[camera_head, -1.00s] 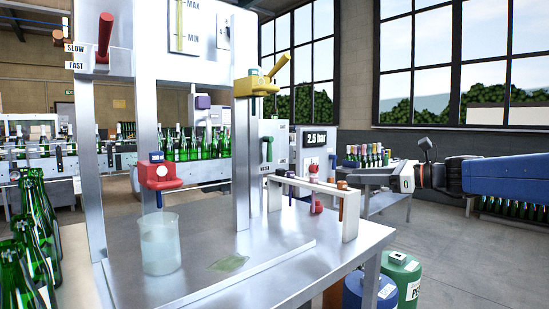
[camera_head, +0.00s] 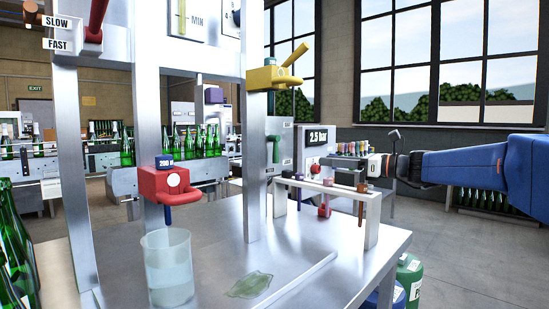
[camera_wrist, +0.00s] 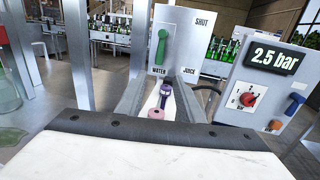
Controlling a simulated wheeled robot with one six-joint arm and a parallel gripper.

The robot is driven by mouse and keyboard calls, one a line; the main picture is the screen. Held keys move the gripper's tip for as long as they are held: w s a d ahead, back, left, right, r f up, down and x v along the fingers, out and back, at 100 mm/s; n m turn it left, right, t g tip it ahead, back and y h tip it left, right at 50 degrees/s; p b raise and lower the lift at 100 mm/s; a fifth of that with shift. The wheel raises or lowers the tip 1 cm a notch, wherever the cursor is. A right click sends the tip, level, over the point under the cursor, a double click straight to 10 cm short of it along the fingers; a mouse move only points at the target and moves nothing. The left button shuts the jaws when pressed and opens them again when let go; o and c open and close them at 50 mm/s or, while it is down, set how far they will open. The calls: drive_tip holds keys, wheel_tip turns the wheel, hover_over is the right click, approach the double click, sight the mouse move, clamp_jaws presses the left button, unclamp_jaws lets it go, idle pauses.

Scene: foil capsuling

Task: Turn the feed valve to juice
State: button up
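The feed valve is a pale panel (camera_wrist: 190,42) marked SHUT, WATER and JUICE, with a green lever (camera_wrist: 161,47), in the upper middle of the wrist view. The lever stands near upright, its lower end just above the word WATER and left of JUICE. In the head view the green lever (camera_head: 276,150) shows on the panel behind the steel post. My gripper (camera_wrist: 158,92) is open and empty, its grey fingers in front of and below the panel, apart from the lever. In the head view my gripper (camera_head: 368,166) is right of the valve, partly hidden.
A white rack (camera_head: 330,188) holding small coloured tools stands on the steel table between the post and my arm. A 2.5 bar box (camera_wrist: 262,85) with a red knob is right of the valve.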

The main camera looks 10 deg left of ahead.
sight(274, 149)
drive_tip(key=x, duration=1.7)
drive_tip(key=shift+a, duration=0.3)
clamp_jaws()
